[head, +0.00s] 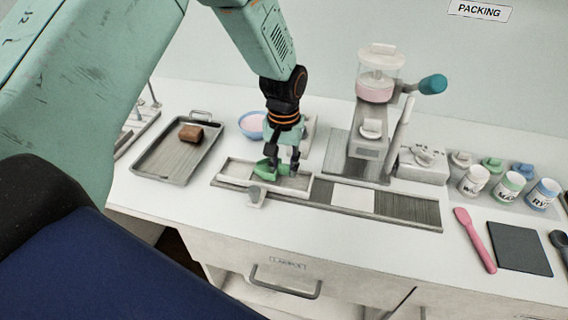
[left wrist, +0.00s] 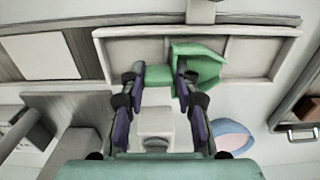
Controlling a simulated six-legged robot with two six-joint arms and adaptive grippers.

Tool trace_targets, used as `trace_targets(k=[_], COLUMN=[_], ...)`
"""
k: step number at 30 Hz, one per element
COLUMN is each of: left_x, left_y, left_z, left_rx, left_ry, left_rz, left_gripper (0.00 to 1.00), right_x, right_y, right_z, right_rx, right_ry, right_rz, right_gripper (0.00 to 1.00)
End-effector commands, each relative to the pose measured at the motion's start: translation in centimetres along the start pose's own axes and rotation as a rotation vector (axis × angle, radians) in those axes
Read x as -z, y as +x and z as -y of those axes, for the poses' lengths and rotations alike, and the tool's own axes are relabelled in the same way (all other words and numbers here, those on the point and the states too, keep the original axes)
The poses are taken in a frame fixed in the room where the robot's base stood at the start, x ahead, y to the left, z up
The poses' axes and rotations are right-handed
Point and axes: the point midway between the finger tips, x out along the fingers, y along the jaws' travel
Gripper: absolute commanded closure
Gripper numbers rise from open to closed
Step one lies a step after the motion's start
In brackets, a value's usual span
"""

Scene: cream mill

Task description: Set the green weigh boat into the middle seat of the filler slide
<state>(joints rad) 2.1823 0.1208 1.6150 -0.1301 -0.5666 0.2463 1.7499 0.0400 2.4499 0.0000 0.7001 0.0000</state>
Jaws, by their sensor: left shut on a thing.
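The green weigh boat (head: 263,172) is held by my left gripper (head: 283,170) at the filler slide (head: 297,187). In the left wrist view my left gripper (left wrist: 158,78) is shut on the boat's narrow green end, with the boat's wider dish (left wrist: 198,66) to the right of the fingers. The boat overlaps the middle part of the slide's pale seat tray (left wrist: 255,55) and looks tilted. I cannot tell whether it touches the seat floor. The boat and fingers hide much of the middle seat. My right gripper does not show.
A grey rail (head: 408,208) with a white plate (head: 353,196) extends right. A filler machine (head: 375,90) stands behind. A blue-rimmed bowl (head: 252,124) is behind my gripper; a metal tray (head: 160,160) with a brown block (head: 191,132) is left. Jars (head: 508,188) stand right.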

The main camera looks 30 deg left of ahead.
Motion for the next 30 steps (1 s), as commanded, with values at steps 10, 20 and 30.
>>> trace_targets(k=[10,20,30], left_x=[-0.27,-0.48,-0.45], left_y=[0.54,0.99,0.99], left_z=[0.2,0.36,0.29], left_rx=[0.0,0.0,0.0], left_ry=[-0.001,0.0,0.0], left_rz=[0.001,0.001,0.001], left_gripper=[0.86,0.86,0.86], right_x=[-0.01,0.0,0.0], right_y=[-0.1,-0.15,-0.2], right_z=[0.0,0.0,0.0], right_rx=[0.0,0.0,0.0], right_ry=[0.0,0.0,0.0], right_rz=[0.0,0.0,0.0], right_gripper=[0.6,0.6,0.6])
